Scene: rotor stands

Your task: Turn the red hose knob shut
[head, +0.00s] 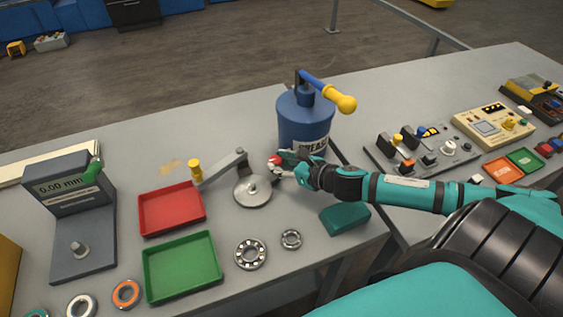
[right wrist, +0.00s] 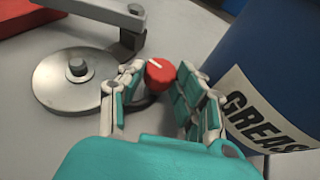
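The red knob (right wrist: 160,73) has a white line on top that points to the upper left in the right wrist view. In the head view the red knob (head: 274,160) is small and partly hidden by my right gripper (head: 281,167). In the right wrist view my right gripper (right wrist: 162,74) has one finger on each side of the knob, both fingertips very close to it. I cannot tell whether both fingers touch it. The hose is mostly hidden by the fingers. My left gripper is not in view.
A blue grease can (head: 305,118) stands just behind the right gripper. A metal disc with an arm (head: 252,191) is to the left. A red tray (head: 171,209), green tray (head: 181,267) and bearing rings (head: 250,253) lie nearby. A teal block (head: 345,218) is in front.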

